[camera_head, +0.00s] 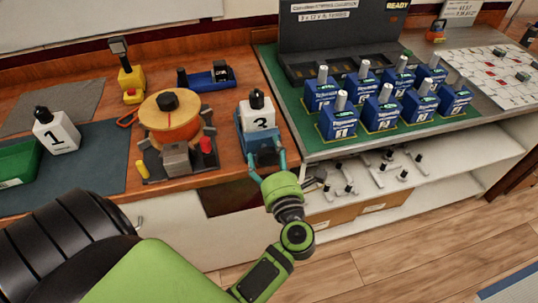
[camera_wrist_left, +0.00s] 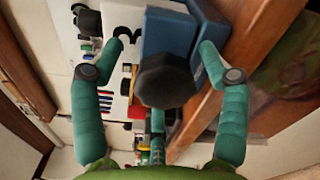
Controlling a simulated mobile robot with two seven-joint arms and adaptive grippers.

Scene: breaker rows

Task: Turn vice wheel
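The blue vice (camera_head: 246,140) stands at the front edge of the wooden bench, with a white block marked 3 (camera_head: 258,115) on or in it. Its dark, many-sided wheel (camera_head: 267,157) faces the bench front. In the left wrist view, the wheel (camera_wrist_left: 166,80) sits in front of the blue vice body (camera_wrist_left: 168,32). My left gripper (camera_head: 267,163) is open, its teal fingers on either side of the wheel. In the left wrist view, gaps show between the wheel and the fingers of the left gripper (camera_wrist_left: 166,42). My right gripper is not in view.
A spool stand (camera_head: 170,125) is left of the vice, with a blue tool (camera_head: 207,78) behind. A white block marked 1 (camera_head: 57,130) and a green bin (camera_head: 18,162) are further left. Rows of blue breakers (camera_head: 338,121) fill the green mat to the right. Shelves lie below.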

